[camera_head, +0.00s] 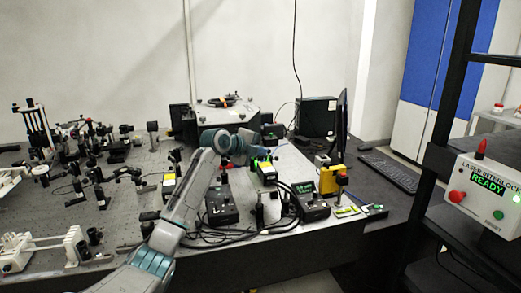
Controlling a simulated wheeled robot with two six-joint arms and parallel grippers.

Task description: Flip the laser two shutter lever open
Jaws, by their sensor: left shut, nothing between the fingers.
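My left arm reaches in from the bottom and bends over the bench. Its gripper (262,157) is small and partly lost against dark equipment; it is shut and empty. It shows just above a black box with a bright green panel (267,173); I cannot tell whether it touches it. A black box with a yellow panel (168,187) stands to the left of the arm. I cannot make out the shutter lever or which unit is laser two. My right gripper is not in view.
Several optics mounts crowd the left of the bench. Black controllers (221,206) (309,201) and loose cables lie in front of the boxes. A monitor (341,120) and keyboard (390,170) are at the right. The laser interlock box (488,190) reads READY on a dark rack.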

